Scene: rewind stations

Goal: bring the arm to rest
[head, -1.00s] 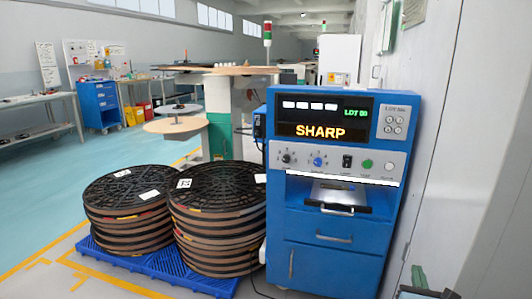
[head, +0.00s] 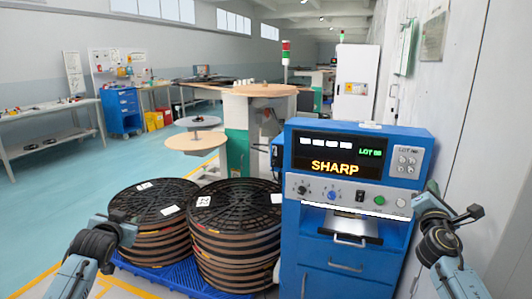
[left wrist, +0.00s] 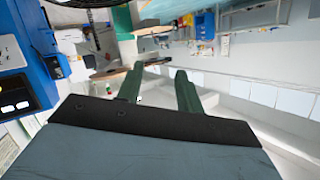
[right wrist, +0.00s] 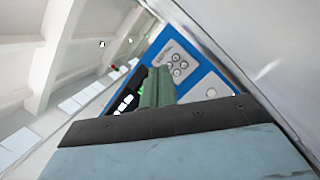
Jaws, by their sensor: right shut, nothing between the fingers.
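My left arm (head: 92,248) comes in at the lower left of the head view, in front of the stacked reels. In the left wrist view my left gripper (left wrist: 160,71) has its two green fingers apart, with nothing between them. My right arm (head: 440,243) stands at the lower right of the head view, by the right side of the blue machine. In the right wrist view my right gripper (right wrist: 158,75) has its fingers together and empty, with the machine's panel behind them. Neither gripper holds anything.
The blue machine (head: 340,252) shows "SHARP" and has an open slot with a tray (head: 352,226). Two stacks of black reels (head: 236,205) stand on a blue pallet (head: 182,278). A wall (head: 490,120) runs close on the right. Floor is free at the left.

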